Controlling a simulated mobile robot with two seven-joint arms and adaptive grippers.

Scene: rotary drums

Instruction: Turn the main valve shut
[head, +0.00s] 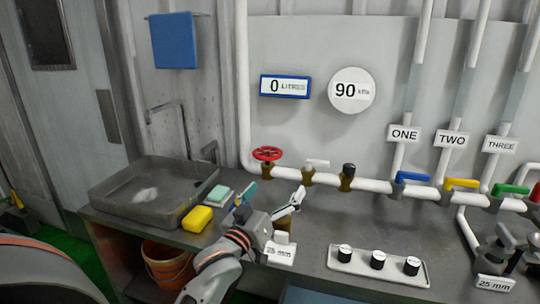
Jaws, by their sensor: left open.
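A red handwheel valve (267,153) stands on a brass body at the left end of the white horizontal pipe. No label marks it as the main valve. Right of it on the same pipe are a white-handled valve (316,163) and a black-knobbed valve (348,170). My left gripper (271,200) is open over the bench, below and apart from the red handwheel. Its arm comes up from the bottom edge. It partly hides a brass fitting beside a 25 mm label (280,252). My right gripper does not show.
Blue (412,177), yellow (461,184) and green (511,189) lever valves sit under signs ONE, TWO and THREE. A litres display (285,86) reads 0; a round gauge (351,91) reads 90. A sink (120,190), yellow sponge (197,219) and knob tray (345,268) are on the bench.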

